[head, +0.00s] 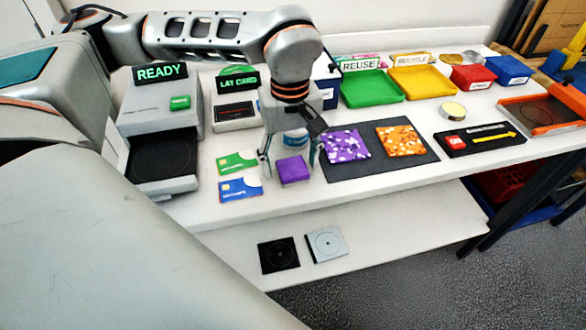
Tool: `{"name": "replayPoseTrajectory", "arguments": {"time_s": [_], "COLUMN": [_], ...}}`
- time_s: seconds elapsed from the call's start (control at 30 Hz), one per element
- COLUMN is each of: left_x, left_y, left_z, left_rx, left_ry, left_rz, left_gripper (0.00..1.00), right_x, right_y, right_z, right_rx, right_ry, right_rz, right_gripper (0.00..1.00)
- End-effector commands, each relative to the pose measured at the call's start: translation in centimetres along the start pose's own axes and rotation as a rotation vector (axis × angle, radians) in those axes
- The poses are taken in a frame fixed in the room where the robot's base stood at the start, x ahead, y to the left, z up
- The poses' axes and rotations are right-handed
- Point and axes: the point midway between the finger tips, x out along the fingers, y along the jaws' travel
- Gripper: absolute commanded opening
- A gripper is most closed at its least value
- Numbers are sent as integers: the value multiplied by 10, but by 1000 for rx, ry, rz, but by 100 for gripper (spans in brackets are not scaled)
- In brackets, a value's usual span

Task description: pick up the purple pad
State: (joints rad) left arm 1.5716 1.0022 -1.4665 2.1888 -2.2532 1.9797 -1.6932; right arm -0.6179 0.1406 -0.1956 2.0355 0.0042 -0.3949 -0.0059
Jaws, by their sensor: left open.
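A plain purple pad (293,171) lies on the white table near its front edge, left of a dark mat (380,172). My left gripper (290,162) is open, pointing down, with one finger to the left of the pad and the other to its right. I cannot tell how far the fingertips are above the table. A white-spotted purple square (345,146) and a white-spotted orange square (401,141) lie on the mat. My right gripper is not in view.
Green (237,162) and blue (240,188) cards lie left of the pad. A blue-and-white round thing (296,139) is just behind it. A READY machine (160,115) stands left. Green (371,88) and yellow (422,83) trays are behind. A lower shelf (390,225) holds black and grey squares.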

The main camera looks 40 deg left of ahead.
Motion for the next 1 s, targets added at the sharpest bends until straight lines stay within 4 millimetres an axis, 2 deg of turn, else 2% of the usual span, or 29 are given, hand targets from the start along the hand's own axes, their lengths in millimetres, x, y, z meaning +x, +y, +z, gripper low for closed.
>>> {"name": "replayPoseTrajectory", "arguments": {"time_s": [0.1, 0.17, 0.27, 0.73, 0.87, 1.0], "left_x": [-1, -1, -1, -8, -21, -48], "left_y": [0, 0, 0, 0, 1, 1], "left_z": [0, 0, 0, 0, -1, -1], "left_rx": [0, 0, 0, 0, 0, -1], "left_ry": [1, 1, 0, 1, 3, 5], "left_rz": [1, 1, 1, 2, 4, 7], "left_gripper": [61, 48, 22, 21, 21, 21], "right_x": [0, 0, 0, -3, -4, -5], "right_y": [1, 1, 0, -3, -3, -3], "right_z": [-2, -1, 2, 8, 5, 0], "right_rx": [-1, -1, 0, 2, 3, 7], "right_ry": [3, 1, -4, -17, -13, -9], "right_rz": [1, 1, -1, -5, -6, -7], "right_gripper": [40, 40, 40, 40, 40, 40]}}
